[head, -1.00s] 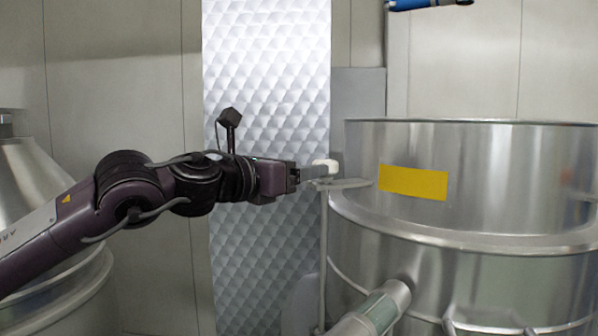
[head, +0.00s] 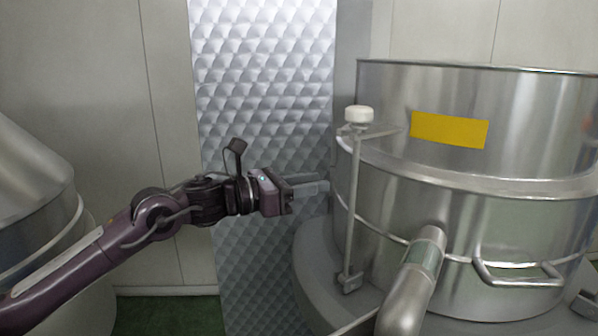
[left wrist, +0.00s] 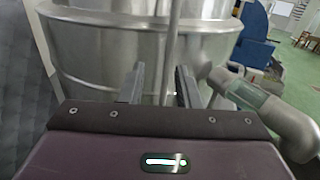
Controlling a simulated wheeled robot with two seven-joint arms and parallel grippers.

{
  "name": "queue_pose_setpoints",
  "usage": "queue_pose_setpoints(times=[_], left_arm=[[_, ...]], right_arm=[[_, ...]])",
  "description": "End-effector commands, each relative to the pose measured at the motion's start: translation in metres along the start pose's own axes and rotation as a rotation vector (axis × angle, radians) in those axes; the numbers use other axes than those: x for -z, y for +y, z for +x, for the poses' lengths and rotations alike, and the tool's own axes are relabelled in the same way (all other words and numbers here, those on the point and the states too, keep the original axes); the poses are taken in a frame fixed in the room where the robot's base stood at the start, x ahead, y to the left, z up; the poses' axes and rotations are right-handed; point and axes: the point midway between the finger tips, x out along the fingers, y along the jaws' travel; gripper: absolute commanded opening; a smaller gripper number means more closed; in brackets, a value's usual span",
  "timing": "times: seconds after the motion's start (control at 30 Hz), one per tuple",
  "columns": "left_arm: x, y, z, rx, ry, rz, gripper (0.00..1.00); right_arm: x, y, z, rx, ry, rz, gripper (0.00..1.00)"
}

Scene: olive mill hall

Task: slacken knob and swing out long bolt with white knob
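The long bolt (head: 353,210) stands nearly upright at the left side of the steel vat. Its white knob (head: 359,114) is at the top, just above a bracket (head: 380,132) that juts from the vat wall. Its lower end meets a small block (head: 349,281). My left gripper (head: 318,187) is level with the bolt's middle, well below the knob, with fingertips just left of the bolt. In the left wrist view the fingers (left wrist: 160,75) are apart, and the rod (left wrist: 171,45) shows between them, closer to the right finger. My right gripper is out of view.
The steel vat (head: 450,230) fills the right, with a yellow label (head: 449,131), a pipe (head: 411,280) sloping in front and a handle (head: 517,275). Another steel vessel (head: 30,190) stands at the left. A quilted metal panel (head: 262,90) is behind my gripper.

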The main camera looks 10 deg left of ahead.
Motion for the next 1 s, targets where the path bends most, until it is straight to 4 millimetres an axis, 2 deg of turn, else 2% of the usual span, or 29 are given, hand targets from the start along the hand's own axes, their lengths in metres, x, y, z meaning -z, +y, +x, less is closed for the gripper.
queue_pose_setpoints(times=[0.07,0.2,0.33,0.6,0.8,0.97,1.0], left_arm=[[0.0,-0.008,0.01,0.026,0.0,0.011,0.3],[-0.002,-0.01,0.025,0.032,0.001,0.012,0.3],[-0.003,-0.01,0.046,0.031,0.002,0.01,0.3],[0.0,-0.01,0.081,0.028,0.002,0.01,0.3],[0.003,-0.01,0.088,0.027,0.004,0.012,0.3],[0.004,-0.01,0.087,0.027,0.003,0.012,0.3],[0.004,-0.01,0.087,0.027,0.003,0.012,0.26]], right_arm=[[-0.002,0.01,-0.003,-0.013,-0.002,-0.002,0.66],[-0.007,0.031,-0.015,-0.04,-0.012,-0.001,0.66],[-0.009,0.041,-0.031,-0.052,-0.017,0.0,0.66],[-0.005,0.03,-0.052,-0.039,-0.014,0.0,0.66],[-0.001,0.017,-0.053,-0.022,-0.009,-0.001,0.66],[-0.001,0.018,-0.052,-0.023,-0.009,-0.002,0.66],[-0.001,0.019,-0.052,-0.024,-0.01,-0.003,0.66]])
